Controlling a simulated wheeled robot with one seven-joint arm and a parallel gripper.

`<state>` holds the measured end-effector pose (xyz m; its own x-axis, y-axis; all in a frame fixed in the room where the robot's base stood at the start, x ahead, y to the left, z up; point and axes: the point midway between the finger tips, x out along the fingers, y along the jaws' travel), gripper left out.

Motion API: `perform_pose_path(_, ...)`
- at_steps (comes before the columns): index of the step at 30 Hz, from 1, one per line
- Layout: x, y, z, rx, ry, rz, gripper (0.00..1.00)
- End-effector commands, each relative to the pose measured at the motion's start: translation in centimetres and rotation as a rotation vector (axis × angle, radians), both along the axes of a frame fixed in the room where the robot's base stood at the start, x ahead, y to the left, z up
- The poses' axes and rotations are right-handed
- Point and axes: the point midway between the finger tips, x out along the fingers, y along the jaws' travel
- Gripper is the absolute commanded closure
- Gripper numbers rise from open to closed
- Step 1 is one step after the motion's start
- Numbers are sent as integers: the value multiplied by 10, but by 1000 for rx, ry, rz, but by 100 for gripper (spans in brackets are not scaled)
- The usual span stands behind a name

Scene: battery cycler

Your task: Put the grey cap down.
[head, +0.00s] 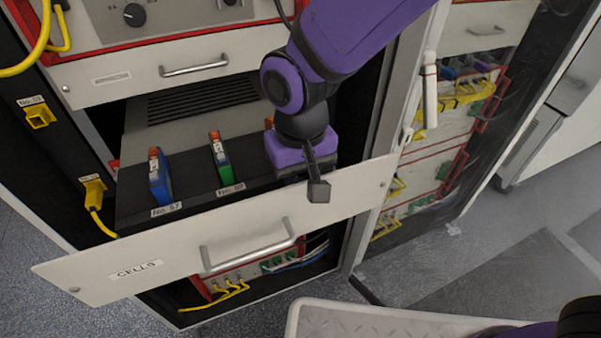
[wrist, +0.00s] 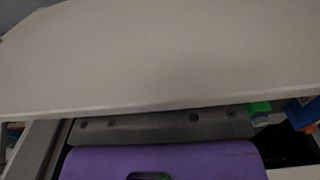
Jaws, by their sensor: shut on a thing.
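My gripper (head: 303,160) points down into the right part of the open drawer, just behind its pale front panel (head: 245,222). Its purple housing also shows at the bottom of the wrist view (wrist: 165,162). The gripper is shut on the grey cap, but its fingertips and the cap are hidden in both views. I cannot tell whether the cap touches anything below it. A blue cell (head: 160,180) and a green cell (head: 221,160) stand upright in the drawer to the left of the gripper.
An orange-topped piece (head: 269,122) shows partly behind my gripper. The pale panel fills most of the wrist view (wrist: 160,60), close to the camera. A closed drawer (head: 190,62) is above, and yellow connectors (head: 92,188) are at the left post.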

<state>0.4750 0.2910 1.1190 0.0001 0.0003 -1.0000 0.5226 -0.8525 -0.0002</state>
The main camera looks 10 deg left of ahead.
Motion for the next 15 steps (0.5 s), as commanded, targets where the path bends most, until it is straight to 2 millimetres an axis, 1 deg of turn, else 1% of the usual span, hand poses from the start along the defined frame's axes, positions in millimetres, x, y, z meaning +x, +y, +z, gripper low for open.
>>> perform_pose_path(8, 0, 0, -8, -1, 1, -1, 99)
perform_pose_path(9, 0, 0, -8, 0, 0, -1, 72)
perform_pose_path(12, 0, 0, -7, 0, 0, -1, 51)
perform_pose_path(15, 0, 0, -7, 0, 0, 0, 51)
